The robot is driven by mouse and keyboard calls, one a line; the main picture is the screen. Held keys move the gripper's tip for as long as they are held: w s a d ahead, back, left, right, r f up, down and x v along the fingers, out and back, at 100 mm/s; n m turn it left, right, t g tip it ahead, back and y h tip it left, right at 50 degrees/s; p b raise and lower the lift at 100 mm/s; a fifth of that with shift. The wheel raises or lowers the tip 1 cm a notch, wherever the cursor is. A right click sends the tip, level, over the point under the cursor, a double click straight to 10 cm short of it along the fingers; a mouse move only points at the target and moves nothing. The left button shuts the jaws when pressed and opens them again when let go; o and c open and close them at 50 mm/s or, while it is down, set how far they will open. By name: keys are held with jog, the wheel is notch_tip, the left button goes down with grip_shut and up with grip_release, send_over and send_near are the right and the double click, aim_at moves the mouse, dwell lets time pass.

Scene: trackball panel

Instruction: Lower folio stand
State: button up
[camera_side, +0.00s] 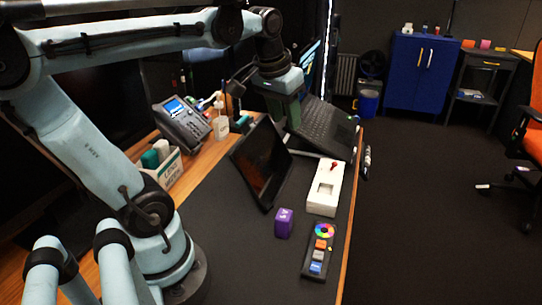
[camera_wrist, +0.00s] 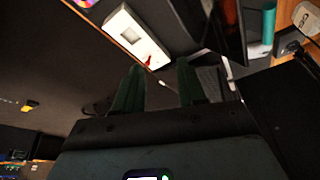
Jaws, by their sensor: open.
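The folio stand (camera_side: 262,162) is a dark tablet-like panel that stands tilted on the dark desk mat, with a light strut behind it. Its dark edge also shows at the top right of the wrist view (camera_wrist: 232,28). My gripper (camera_side: 289,122) is open, pointing down just behind and above the folio, in front of the laptop. In the wrist view its two green fingers (camera_wrist: 158,78) are apart with nothing between them. I cannot tell from these views whether a finger touches the folio.
An open laptop (camera_side: 325,128) lies behind. A desk phone (camera_side: 182,122) stands left. The mat's front is clear.

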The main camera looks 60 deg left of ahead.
aim_at(241, 120)
jog(key=s+a+r+n+g+h, duration=0.1)
jog(key=s+a+r+n+g, duration=0.1)
jog(key=a+r, duration=0.3)
jog(key=s+a+r+n+g, duration=0.2)
jog(key=s+a+r+n, duration=0.1)
jog(key=a, duration=0.5)
notch_tip(241, 120, down, 12)
jog(key=shift+a+f, duration=0.1)
jog(key=shift+f, duration=0.05)
grip_shut()
